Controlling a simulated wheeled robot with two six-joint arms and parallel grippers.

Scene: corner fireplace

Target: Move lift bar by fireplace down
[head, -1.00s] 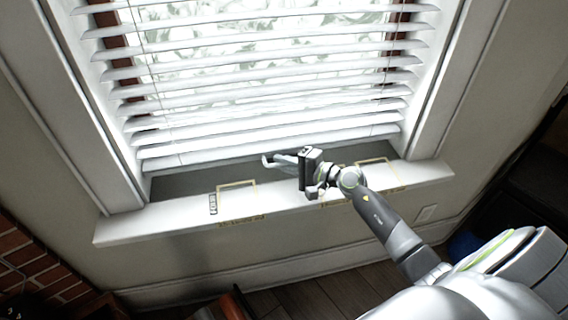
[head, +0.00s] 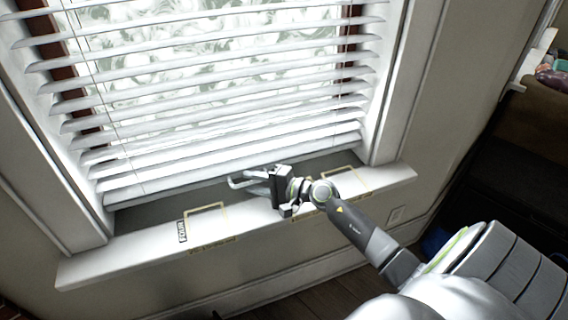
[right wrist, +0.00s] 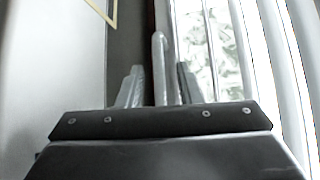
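The lift bar (head: 180,181) is the white bottom rail of the window blind in the head view. It hangs a little above the sill, slightly slanted in the picture. My right gripper (head: 236,182) is at the rail's lower edge, right of its middle, with its fingers pointing left. In the right wrist view, the two fingers of the right gripper (right wrist: 158,85) stand apart. A pale upright strip, seemingly the rail (right wrist: 159,55), shows between them, with a dark gap on its left. Contact cannot be told. My left gripper is not in view.
White window frame posts stand at both sides. Dark furniture (head: 500,130) is at the right.

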